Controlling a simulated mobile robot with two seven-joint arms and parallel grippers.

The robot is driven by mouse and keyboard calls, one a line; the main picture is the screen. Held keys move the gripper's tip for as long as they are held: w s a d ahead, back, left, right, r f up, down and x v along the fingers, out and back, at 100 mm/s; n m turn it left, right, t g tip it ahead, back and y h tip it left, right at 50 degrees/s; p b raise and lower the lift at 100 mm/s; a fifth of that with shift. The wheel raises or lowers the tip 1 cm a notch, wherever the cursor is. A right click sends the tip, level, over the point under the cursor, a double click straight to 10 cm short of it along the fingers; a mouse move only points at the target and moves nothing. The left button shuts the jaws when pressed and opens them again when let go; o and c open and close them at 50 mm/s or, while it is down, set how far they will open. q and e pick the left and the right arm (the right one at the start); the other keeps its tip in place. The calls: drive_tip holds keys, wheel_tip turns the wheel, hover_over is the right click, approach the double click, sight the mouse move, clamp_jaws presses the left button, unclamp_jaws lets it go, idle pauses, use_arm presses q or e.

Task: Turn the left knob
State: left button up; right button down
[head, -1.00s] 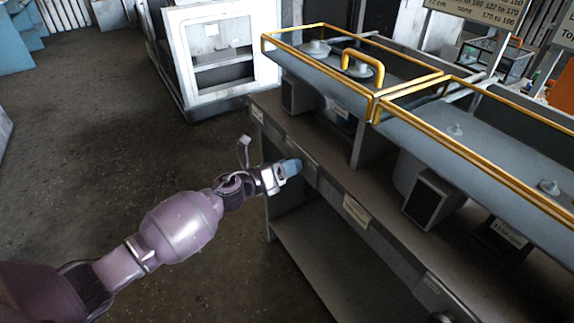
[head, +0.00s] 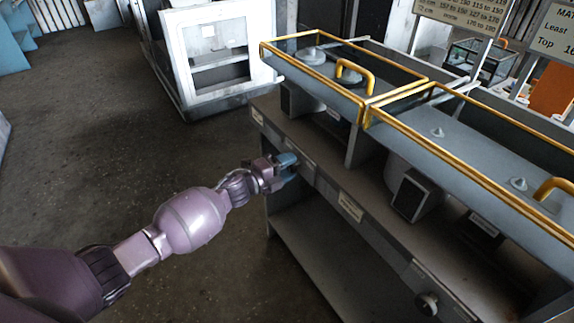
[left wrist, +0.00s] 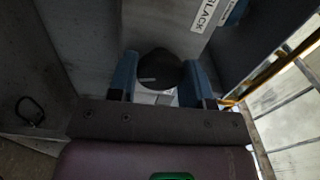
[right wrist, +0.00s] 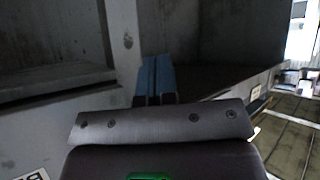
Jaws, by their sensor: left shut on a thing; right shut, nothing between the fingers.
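The left knob (left wrist: 160,68) is dark and round with a pale pointer line, seen in the left wrist view. My left gripper (left wrist: 160,82) has its two blue fingers on either side of it and is shut on it. In the head view my left gripper (head: 290,165) is at the bench's front panel, and its fingers hide the knob there. A second knob (head: 427,304), with a pale rim, sits farther right on the same panel. My right gripper (right wrist: 157,80) shows only in the right wrist view, shut and empty, its blue fingers together.
The grey bench (head: 330,165) carries trays with yellow rails (head: 365,112) above the panel. A lower shelf (head: 330,262) is under it. A white cabinet (head: 215,62) stands behind on the left. The dark floor (head: 90,140) at left is clear.

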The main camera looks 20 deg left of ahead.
use_arm(q)
drive_tip(key=n+p, duration=0.1)
drive_tip(key=n, duration=0.3)
drive_tip(key=shift+n, duration=0.3)
use_arm(e)
drive_tip(key=shift+s+d+r, duration=0.2)
drive_tip(key=shift+s+r, duration=0.2)
drive_tip(key=shift+w+r, duration=0.1)
drive_tip(key=shift+w, duration=0.05)
use_arm(q)
drive_tip(key=o, duration=0.9)
